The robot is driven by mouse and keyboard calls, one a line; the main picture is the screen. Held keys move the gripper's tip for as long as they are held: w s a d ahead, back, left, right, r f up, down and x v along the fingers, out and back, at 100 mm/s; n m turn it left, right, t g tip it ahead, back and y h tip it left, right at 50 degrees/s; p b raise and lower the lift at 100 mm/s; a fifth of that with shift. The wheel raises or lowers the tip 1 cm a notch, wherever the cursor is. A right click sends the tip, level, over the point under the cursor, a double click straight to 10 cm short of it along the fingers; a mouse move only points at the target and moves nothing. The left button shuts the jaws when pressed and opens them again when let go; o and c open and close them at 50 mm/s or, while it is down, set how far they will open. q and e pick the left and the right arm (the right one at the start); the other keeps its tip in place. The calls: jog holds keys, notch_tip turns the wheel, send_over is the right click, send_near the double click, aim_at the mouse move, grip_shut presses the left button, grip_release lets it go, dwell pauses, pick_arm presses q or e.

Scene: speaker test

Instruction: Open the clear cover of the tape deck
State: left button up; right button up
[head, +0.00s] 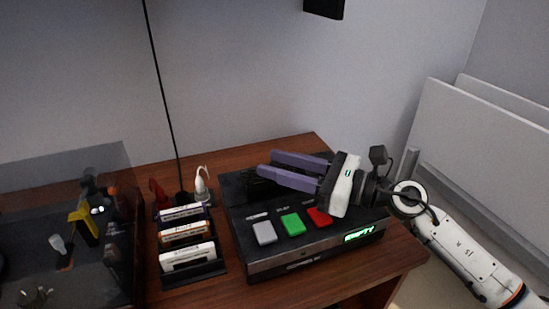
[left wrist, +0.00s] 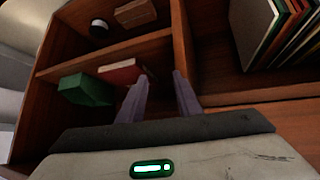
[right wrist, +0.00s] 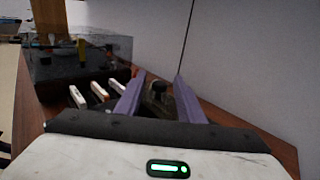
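The tape deck (head: 290,255) is a black box on the wooden desk. Its front has a grey, a green and a red button and a green display reading "EMPTY". I cannot make out the clear cover or whether it is open; the deck's rear top is dark and partly hidden by my right gripper. My right gripper (head: 266,163) is over that rear part, its purple fingers pointing left. It is open, and it also shows in the right wrist view (right wrist: 159,75) with no object held. My left gripper (left wrist: 156,75) is open and empty, facing a wooden shelf.
A rack (head: 195,270) with several tapes stands left of the deck. A dark transparent case (head: 70,180) is farther left. A thin black pole (head: 165,95) rises behind the rack, near a white and a red object. The wall is close behind the desk.

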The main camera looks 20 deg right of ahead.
jog(key=shift+w+a, duration=0.4)
pick_arm(q)
jog(key=shift+w+a+r, duration=0.1)
jog(key=shift+w, duration=0.05)
jog(key=shift+w+r, duration=0.1)
jog(key=shift+w, duration=0.05)
pick_arm(e)
grip_shut()
